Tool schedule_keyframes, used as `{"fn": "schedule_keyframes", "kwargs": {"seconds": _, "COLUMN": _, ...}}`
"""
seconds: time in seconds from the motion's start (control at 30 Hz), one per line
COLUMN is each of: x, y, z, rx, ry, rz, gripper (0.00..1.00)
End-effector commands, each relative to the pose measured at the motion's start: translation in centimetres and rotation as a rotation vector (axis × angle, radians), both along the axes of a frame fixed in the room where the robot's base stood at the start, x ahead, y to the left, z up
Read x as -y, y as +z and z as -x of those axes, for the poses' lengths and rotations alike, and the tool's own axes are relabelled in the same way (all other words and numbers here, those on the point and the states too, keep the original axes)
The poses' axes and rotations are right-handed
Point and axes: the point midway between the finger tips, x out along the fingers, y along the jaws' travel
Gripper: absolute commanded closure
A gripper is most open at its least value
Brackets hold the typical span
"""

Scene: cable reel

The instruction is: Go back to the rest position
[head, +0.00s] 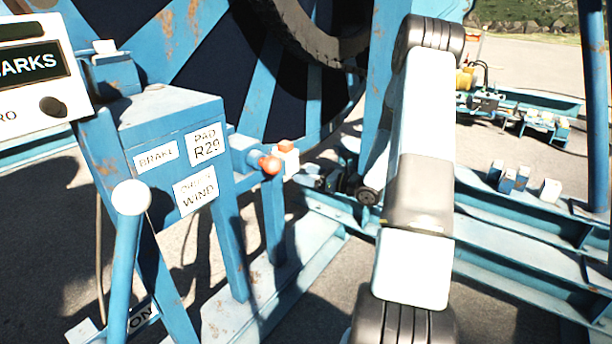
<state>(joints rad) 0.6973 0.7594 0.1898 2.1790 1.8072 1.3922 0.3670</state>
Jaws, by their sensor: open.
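My arm rises through the right of the middle of the head view, as white links with dark grey ribbed joints. My gripper is not in view. A blue control stand with rusty edges (175,125) stands to the left of the arm, with labels reading BRAKE, PAD R29 and WIND. A blue lever with a white ball knob (130,197) stands upright in front of it. A red-orange knob (269,165) sticks out from the stand's right side. Part of a white panel (40,70) with a dark knob shows at the upper left.
The large blue reel (260,85) with a dark drum fills the back. Blue steel frame beams (525,225) run along the ground at the right, with small blocks (515,180) on them. A blue post (597,110) stands at the right edge. Grey ground shows between the beams.

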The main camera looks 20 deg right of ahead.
Motion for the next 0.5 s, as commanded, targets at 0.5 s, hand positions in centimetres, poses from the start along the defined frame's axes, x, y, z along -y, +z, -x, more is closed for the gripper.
{"fn": "schedule_keyframes", "kwargs": {"seconds": 0.5, "x": -2.6, "y": 2.6, "z": 0.9, "rx": 0.034, "ry": 0.102, "rz": 0.090, "gripper": 0.07}}
